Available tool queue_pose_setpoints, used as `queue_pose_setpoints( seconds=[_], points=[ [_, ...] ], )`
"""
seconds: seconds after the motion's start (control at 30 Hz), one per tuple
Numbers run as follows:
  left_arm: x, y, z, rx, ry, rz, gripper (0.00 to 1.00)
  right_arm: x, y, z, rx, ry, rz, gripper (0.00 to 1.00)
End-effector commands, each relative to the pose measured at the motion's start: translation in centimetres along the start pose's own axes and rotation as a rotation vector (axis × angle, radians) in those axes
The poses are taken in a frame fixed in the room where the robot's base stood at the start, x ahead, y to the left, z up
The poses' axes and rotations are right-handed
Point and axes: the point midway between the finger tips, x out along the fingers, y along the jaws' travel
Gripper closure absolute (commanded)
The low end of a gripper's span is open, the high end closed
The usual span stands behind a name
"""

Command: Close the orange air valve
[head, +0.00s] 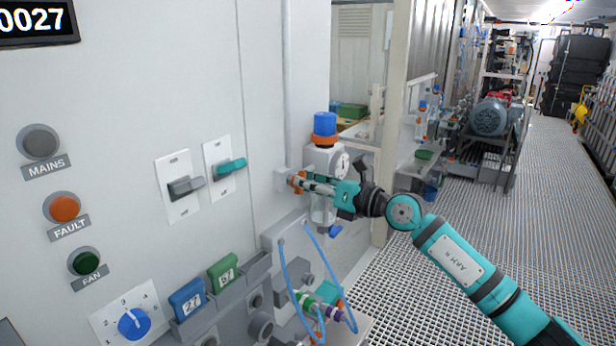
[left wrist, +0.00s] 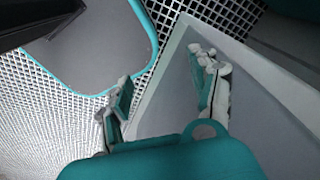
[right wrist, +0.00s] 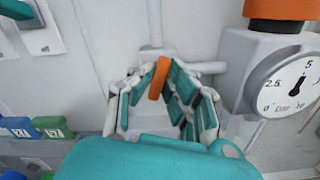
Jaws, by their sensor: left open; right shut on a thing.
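The orange air valve handle (right wrist: 160,78) sits between the fingertips of my right gripper (right wrist: 160,95) in the right wrist view. My right gripper is shut on it. In the head view the orange handle (head: 297,182) shows at the tip of my right gripper (head: 312,186), beside the wall cabinet. The handle is partly hidden by the fingers. The pipe behind it runs into the white regulator body (head: 324,160), which has a dial gauge (right wrist: 295,85). My left gripper (left wrist: 165,95) is open and empty in the left wrist view, beside a grey panel.
A regulator with a blue cap (head: 325,122) and orange ring stands right by the right gripper. Blue hoses (head: 288,280) hang below it. The cabinet face has a grey switch (head: 184,187) and a teal switch (head: 231,166). The grated floor (head: 500,220) is open at the right.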

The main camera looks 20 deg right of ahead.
Motion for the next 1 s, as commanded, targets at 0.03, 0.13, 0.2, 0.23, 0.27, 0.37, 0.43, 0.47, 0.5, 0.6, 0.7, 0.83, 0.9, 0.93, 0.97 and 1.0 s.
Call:
queue_pose_setpoints(
  seconds=[0.03,0.13,0.2,0.23,0.27,0.37,0.43,0.47,0.5,0.6,0.7,0.83,0.9,0.93,0.97,1.0],
  points=[
    [-1.0,-0.1,-0.1,0.000,0.000,0.000,0.38,0.0,0.1,0.5,0.040,-0.001,-0.001,1.00],
    [-2.0,-0.1,-0.2,0.000,0.000,-0.001,0.38,0.0,0.1,0.5,0.131,0.000,0.000,1.00],
    [-2.6,-0.1,-0.2,-0.001,0.000,-0.001,0.38,0.0,0.1,0.4,0.197,0.000,-0.001,1.00],
    [-2.9,-0.1,-0.3,-0.001,0.000,-0.001,0.38,0.0,0.0,0.4,0.226,0.000,0.000,1.00],
    [-3.1,-0.1,-0.3,-0.001,0.000,-0.001,0.38,0.0,0.0,0.4,0.254,-0.001,0.000,1.00],
    [-3.5,-0.1,-0.3,-0.001,0.000,-0.001,0.38,0.0,-0.1,0.3,0.348,-0.001,0.000,1.00],
    [-3.7,-0.1,-0.3,-0.001,0.000,-0.001,0.38,0.0,-0.1,0.2,0.415,-0.001,0.000,1.00],
    [-3.8,-0.1,-0.3,-0.001,0.000,-0.001,0.38,0.0,-0.2,0.2,0.444,-0.001,0.000,1.00],
    [-3.8,-0.1,-0.3,-0.001,0.000,-0.001,0.38,0.0,-0.2,0.1,0.481,-0.001,0.000,1.00],
    [-3.8,-0.1,-0.3,-0.002,0.000,-0.001,0.38,0.0,-0.3,0.1,0.575,-0.002,0.000,1.00],
    [-3.8,-0.1,-0.3,-0.002,0.000,-0.001,0.38,0.0,-0.3,0.0,0.670,-0.002,0.001,1.00],
    [-3.8,-0.1,-0.3,-0.002,0.000,-0.001,0.38,0.0,-0.4,-0.1,0.791,-0.002,0.000,1.00],
    [-3.8,-0.1,-0.3,-0.002,0.000,-0.001,0.38,0.0,-0.4,-0.1,0.853,-0.003,0.000,1.00],
    [-3.8,-0.1,-0.3,-0.002,0.000,-0.001,0.38,0.0,-0.4,-0.1,0.880,-0.003,0.000,1.00],
    [-3.8,-0.1,-0.3,-0.002,0.000,-0.001,0.38,0.0,-0.4,-0.1,0.906,-0.003,0.000,1.00],
    [-3.8,-0.1,-0.3,-0.002,0.000,-0.001,0.38,0.0,-0.5,-0.1,0.939,-0.002,0.000,1.00]
  ],
)
